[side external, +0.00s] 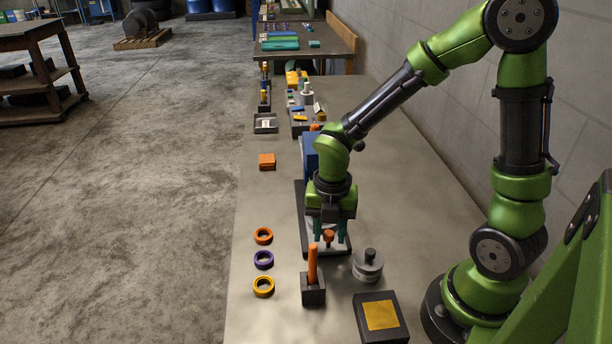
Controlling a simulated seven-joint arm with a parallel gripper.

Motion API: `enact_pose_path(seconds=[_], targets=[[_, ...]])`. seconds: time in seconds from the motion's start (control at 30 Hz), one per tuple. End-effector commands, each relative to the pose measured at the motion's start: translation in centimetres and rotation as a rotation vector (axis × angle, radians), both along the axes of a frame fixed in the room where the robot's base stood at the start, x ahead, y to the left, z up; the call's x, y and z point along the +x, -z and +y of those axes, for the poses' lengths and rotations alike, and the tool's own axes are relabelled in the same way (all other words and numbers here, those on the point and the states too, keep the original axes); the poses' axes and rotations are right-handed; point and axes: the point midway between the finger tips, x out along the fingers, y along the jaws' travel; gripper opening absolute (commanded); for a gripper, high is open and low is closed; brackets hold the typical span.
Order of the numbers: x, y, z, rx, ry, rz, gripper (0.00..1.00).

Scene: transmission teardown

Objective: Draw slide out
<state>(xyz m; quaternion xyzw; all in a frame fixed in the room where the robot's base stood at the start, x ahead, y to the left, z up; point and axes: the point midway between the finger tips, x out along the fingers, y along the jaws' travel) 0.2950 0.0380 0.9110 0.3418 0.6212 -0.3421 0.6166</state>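My gripper (330,240) points down over a dark fixture (302,215) in the middle of the bench. Its two teal fingers stand apart, with an orange knob-like piece (328,236) showing between them. I see a gap on each side of this piece, so the gripper looks open. A light grey plate (336,252) lies beneath the fingers. A blue block (310,160) stands on the fixture behind the gripper. I cannot tell for sure which part is the slide; my wrist and gripper hide much of the fixture.
Orange (263,236), purple (263,260) and yellow (263,287) rings lie at the left. A dark holder (313,291) with an upright orange handle, a grey stepped cylinder (367,266) and a black box (381,318) stand in front. An orange block (267,161) lies behind left.

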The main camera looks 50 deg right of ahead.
Motion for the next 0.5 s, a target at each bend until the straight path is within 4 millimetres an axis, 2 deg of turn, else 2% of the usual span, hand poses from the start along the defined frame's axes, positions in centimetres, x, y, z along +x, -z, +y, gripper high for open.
enact_pose_path(seconds=[0.07, 0.37, 0.5], targets=[[0.1, 0.0, -0.1, -0.001, 0.000, -0.002, 0.50], [0.2, -0.2, -0.2, -0.003, 0.001, -0.005, 0.50], [0.4, -1.5, -0.3, -0.004, 0.003, -0.011, 0.50]])
